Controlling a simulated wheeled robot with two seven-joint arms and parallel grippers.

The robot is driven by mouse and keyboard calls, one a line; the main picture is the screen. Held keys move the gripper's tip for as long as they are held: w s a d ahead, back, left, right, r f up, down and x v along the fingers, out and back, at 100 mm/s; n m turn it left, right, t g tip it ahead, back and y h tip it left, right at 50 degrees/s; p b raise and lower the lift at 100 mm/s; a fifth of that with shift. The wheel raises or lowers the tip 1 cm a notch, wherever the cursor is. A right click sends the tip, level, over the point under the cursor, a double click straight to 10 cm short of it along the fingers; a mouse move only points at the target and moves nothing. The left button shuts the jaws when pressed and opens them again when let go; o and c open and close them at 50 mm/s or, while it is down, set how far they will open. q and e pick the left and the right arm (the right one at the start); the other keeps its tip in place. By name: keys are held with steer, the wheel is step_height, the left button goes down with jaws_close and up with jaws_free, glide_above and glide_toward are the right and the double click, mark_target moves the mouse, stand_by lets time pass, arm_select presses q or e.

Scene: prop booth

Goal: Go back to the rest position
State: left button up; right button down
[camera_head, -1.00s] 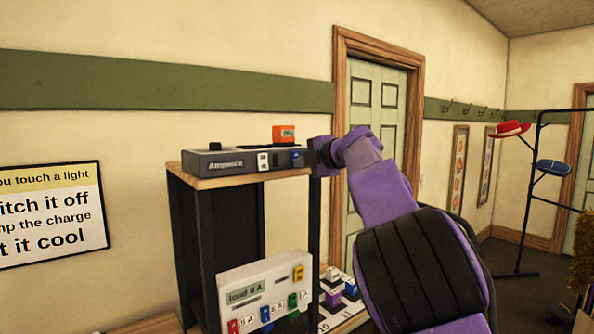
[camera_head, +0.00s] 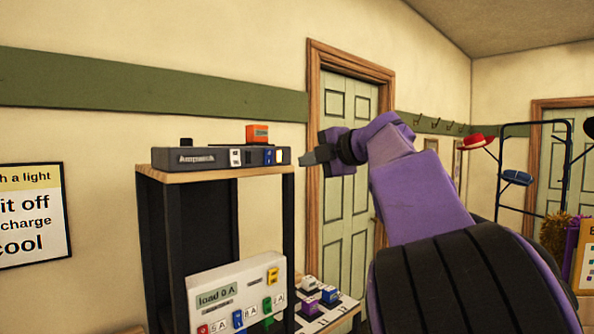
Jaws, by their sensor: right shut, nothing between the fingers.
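My right arm comes in from the lower right, purple with black bands. My right gripper (camera_head: 308,158) is shut and empty. It points left, just right of the dark box labelled "Ampmix" (camera_head: 200,158) on top of the shelf, with a gap between them. My left gripper is not in view.
An orange block (camera_head: 257,133) sits on the dark box, on the wooden shelf top (camera_head: 215,173). Below stands a white "load 0 A" panel (camera_head: 238,292) with coloured switches. Small blocks (camera_head: 309,305) lie beside it. A door (camera_head: 345,170) and a hat stand (camera_head: 500,190) are behind.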

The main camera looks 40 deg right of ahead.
steer(key=shift+s+d+r, duration=0.1)
steer(key=shift+s+r, duration=0.05)
steer(key=shift+s, duration=0.45)
steer(key=shift+w, duration=0.1)
